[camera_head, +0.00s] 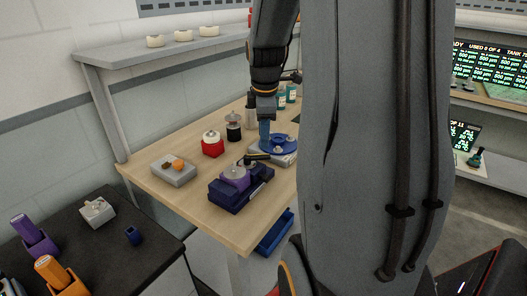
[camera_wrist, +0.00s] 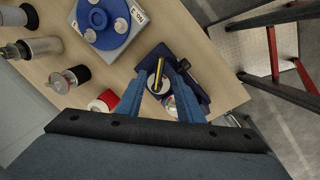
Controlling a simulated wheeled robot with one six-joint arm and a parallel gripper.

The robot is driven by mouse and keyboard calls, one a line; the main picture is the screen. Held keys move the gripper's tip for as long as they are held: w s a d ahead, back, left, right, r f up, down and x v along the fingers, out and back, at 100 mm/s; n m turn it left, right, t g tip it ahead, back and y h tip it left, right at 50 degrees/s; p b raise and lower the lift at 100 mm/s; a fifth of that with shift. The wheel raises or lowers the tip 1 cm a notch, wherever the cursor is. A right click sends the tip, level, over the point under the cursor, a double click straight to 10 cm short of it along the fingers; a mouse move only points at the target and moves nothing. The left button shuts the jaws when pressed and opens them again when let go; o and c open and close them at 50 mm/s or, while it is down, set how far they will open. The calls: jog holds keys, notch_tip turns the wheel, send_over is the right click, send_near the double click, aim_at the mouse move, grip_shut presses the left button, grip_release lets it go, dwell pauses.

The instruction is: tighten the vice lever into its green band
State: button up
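The vice (camera_head: 240,190) is a dark blue block with a purple part on top, standing on the wooden bench near its front edge. A dark lever (camera_head: 258,157) with a yellowish side sticks out above it. In the wrist view the vice (camera_wrist: 187,78) lies just past my fingertips, and the yellow and black lever (camera_wrist: 158,76) shows between them. My gripper (camera_wrist: 157,78) has its two blue fingers apart on either side of the lever, with no clear contact. In the head view my gripper (camera_head: 265,140) points down behind the vice. I cannot make out the green band.
A blue round fixture (camera_head: 279,144) on a pale plate stands behind the vice. A blue tray (camera_head: 275,234) is below the bench edge.

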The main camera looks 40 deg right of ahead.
aim_at(264, 156)
jog(key=shift+w+d+f+p, duration=0.15)
jog(key=shift+w+f+p, duration=0.1)
jog(key=shift+f, duration=1)
jog(key=shift+w+d+f+p, duration=0.1)
jog(key=shift+w+f+p, duration=0.1)
jog(key=shift+f, duration=1.05)
jog(key=shift+w+d+f+p, duration=0.15)
jog(key=shift+w+f+p, duration=0.1)
jog(key=shift+f, duration=1)
jog(key=shift+s, duration=0.1)
grip_shut()
